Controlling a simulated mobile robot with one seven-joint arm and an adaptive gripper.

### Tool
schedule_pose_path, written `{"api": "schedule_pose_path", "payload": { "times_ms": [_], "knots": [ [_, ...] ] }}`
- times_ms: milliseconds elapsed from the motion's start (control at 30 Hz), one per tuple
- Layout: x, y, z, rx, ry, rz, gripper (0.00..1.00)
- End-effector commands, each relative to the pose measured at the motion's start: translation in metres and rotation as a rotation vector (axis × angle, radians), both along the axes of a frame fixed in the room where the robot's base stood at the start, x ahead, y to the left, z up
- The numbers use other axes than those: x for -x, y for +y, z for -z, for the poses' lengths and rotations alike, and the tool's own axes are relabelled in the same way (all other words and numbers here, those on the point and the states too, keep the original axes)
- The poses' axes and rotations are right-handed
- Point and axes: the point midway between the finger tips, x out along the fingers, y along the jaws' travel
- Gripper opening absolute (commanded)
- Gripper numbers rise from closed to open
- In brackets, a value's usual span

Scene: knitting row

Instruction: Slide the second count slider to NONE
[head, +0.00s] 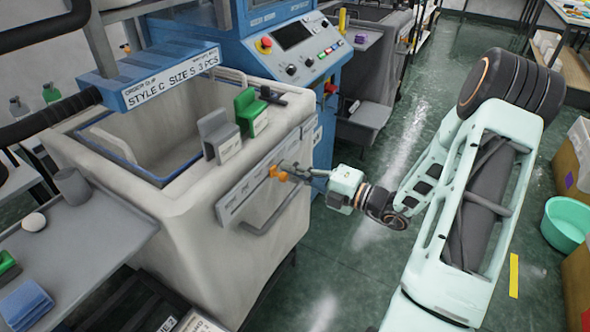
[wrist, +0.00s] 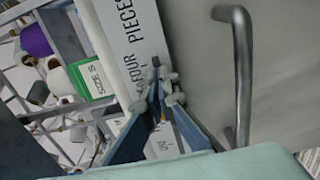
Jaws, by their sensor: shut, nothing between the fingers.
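A pale label rail (head: 240,201) runs along the side of the off-white bin (head: 190,245). An orange slider piece (head: 278,172) sits at the rail, about halfway along. My gripper (head: 287,173) is shut at the rail, right beside the orange piece; I cannot tell whether they touch. In the wrist view my fingertips (wrist: 163,84) are together in front of the rail (wrist: 134,30), whose print reads "FOUR PIECES". Another label below starts with "N", and the fingers hide the rest. I cannot make out a second slider or its setting.
A grey clip (head: 219,136) and a green clip (head: 250,112) stand on the bin's rim. A blue sign (head: 160,80) reads "STYLE C SIZE S 3 PCS". A bar handle (head: 275,215) sticks out below the rail; it also shows in the wrist view (wrist: 242,75).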

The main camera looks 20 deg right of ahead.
Motion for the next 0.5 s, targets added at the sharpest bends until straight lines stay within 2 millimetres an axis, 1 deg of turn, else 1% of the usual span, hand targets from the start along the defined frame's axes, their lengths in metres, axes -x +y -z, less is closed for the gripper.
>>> {"api": "schedule_pose_path", "payload": {
  "times_ms": [167, 500],
  "knots": [
    [0.001, 0.001, 0.000, -0.001, 0.001, 0.000, 0.00],
    [0.012, 0.012, -0.001, -0.001, 0.001, 0.000, 0.00]
  ]
}}
